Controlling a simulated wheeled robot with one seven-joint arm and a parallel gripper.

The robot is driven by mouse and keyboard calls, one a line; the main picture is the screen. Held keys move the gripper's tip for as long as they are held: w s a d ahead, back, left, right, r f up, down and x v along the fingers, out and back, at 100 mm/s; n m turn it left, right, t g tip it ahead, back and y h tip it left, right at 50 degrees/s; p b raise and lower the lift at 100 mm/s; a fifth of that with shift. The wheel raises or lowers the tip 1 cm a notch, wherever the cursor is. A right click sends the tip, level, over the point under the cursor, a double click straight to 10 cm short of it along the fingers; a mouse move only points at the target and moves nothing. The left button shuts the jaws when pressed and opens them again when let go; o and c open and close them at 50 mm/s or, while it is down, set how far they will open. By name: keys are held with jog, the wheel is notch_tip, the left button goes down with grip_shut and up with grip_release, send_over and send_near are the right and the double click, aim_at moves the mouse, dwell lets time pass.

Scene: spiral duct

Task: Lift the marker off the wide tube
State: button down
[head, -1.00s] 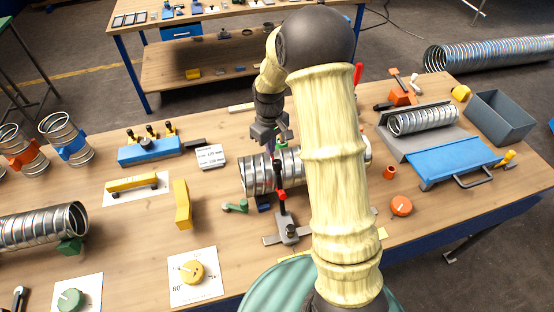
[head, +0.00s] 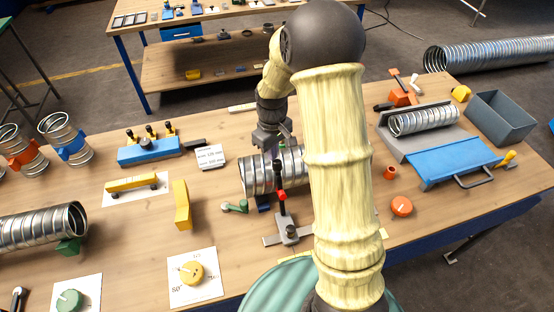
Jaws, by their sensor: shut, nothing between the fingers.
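A wide spiral metal tube (head: 256,174) lies across the middle of the bench, its right part hidden behind my arm. My gripper (head: 273,146) points down just above and behind the tube's visible left part. It is shut and holds nothing; its fingertips are hard to make out against the tube. A small dark greenish piece shows beside the gripper, and I cannot tell whether it is the marker. No marker can be made out clearly on the visible part of the tube.
A clamp with a red-tipped handle (head: 281,194) stands in front of the tube. A green crank (head: 236,207) and a yellow block (head: 182,205) are to its left. Bare wood shows left of the tube.

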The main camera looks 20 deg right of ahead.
jog(key=shift+s+r+b, duration=0.2)
jog(key=shift+s+b, duration=0.3)
jog(key=shift+s, duration=3.8)
jog(key=shift+w+p, duration=0.35)
jog(key=shift+w, duration=0.75)
jog(key=r+p, duration=0.1)
jog(key=r, duration=0.1)
jog(key=p, duration=0.1)
jog(key=shift+w+r+p, duration=0.25)
jog(key=shift+r+p, duration=0.05)
jog(key=shift+r, duration=0.1)
notch_tip(320, 180, up, 7)
jog(key=p, duration=0.5)
jog(key=shift+f, duration=0.2)
